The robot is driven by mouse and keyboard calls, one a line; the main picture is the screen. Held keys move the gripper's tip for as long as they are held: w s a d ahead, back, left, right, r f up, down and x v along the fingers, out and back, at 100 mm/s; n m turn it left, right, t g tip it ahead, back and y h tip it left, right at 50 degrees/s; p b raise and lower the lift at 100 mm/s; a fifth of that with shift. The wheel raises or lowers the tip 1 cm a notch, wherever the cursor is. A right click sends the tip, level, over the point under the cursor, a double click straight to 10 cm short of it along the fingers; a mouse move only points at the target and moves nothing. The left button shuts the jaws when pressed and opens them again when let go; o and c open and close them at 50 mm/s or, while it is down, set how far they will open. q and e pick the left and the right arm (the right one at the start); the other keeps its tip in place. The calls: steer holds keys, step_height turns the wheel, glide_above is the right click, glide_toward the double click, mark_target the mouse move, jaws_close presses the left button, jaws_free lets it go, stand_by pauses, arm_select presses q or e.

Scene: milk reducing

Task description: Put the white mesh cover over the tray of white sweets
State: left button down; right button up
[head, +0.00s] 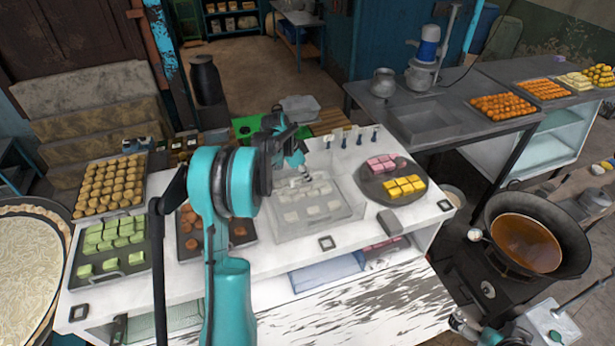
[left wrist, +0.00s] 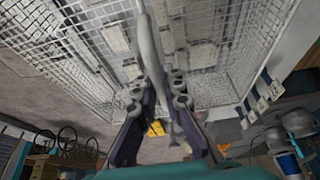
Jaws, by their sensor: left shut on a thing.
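The white mesh cover (head: 342,180) shows as a pale see-through box around and above the tray of white sweets (head: 311,209), right of centre on the white table. In the left wrist view my left gripper (left wrist: 160,88) is shut on the light handle bar (left wrist: 150,42) of the mesh cover (left wrist: 220,35). White sweets (left wrist: 200,55) show through the mesh. I cannot tell whether the cover's rim touches the table or hangs just above it.
A round tray of pink and yellow sweets (head: 376,188) stands close on the right. On the left are trays of orange-brown sweets (head: 252,226), green sweets (head: 78,255) and round tan sweets (head: 80,208). A syrup pan (head: 490,232) stands off the table.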

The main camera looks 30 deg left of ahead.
arm_select(q)
steer(key=shift+f, duration=0.15)
steer(key=c, duration=1.6)
jaws_free()
steer(key=shift+o, duration=0.2)
steer(key=v, duration=1.2)
steer(key=shift+s, duration=0.1)
